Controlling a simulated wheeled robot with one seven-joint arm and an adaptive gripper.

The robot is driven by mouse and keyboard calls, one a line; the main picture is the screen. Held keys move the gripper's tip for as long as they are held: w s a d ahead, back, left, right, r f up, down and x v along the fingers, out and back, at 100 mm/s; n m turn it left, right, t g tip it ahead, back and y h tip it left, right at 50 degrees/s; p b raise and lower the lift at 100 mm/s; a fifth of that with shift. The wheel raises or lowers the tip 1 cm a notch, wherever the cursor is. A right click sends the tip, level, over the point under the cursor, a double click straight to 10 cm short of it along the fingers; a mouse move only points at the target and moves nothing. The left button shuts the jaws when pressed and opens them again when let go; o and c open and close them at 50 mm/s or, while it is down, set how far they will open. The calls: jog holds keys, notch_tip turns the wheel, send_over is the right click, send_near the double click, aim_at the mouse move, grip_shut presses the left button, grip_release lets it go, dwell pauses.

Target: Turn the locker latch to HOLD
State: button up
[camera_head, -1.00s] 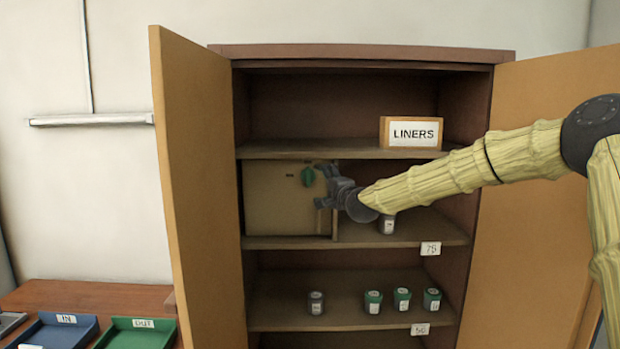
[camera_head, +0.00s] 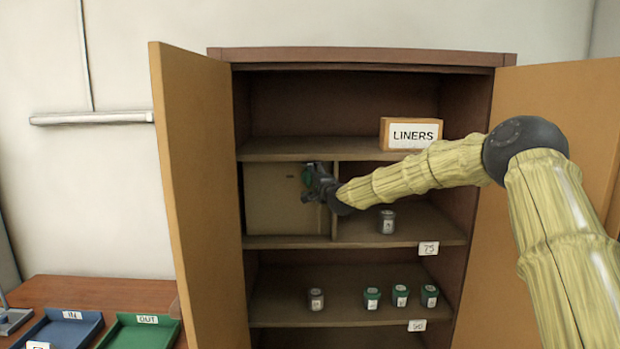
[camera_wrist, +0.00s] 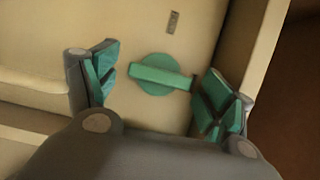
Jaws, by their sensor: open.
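The locker (camera_head: 272,200) is a tan box with a flat door on the left part of the cabinet's middle shelf. Its green latch (camera_wrist: 160,76) is a round disc with a bar handle, lying roughly crosswise in the wrist view. In the head view the latch (camera_head: 307,175) is partly hidden by my gripper. My gripper (camera_wrist: 157,84) is open, with one finger on each side of the latch. The right finger is very close to the bar's end; I cannot tell whether it touches. A small dark mark (camera_wrist: 173,22) is on the door, too small to read.
The cabinet's left door (camera_head: 200,190) stands open, as does the right one. A grey-lidded jar (camera_head: 387,222) stands right of the locker. Several jars stand on the shelf below. A LINERS sign (camera_head: 411,133) is above. Blue (camera_head: 90,317) and green trays (camera_head: 172,335) lie lower left.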

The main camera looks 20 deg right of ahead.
jog(key=shift+w, duration=0.1)
jog(key=c, duration=1)
jog(key=shift+f+n+g+b, duration=0.1)
jog(key=shift+n+g+b, duration=0.4)
jog(key=shift+n+b, duration=0.65)
jog(key=n+g+h+b, duration=0.1)
jog(key=n, duration=0.1)
jog(key=n+g, duration=0.1)
jog(key=n, duration=0.2)
jog(key=shift+a+r+h+b, duration=0.2)
jog(key=shift+h+b, duration=0.15)
jog(key=shift+h, duration=0.05)
jog(key=n+g+h+b, duration=0.1)
jog(key=n+h, duration=0.1)
jog(key=n, duration=0.1)
jog(key=shift+a+n, duration=0.1)
jog(key=shift+n, duration=0.25)
jog(key=shift+n+g+h+b, duration=0.6)
jog(key=shift+n+h+b, duration=0.25)
jog(key=shift+n, duration=0.35)
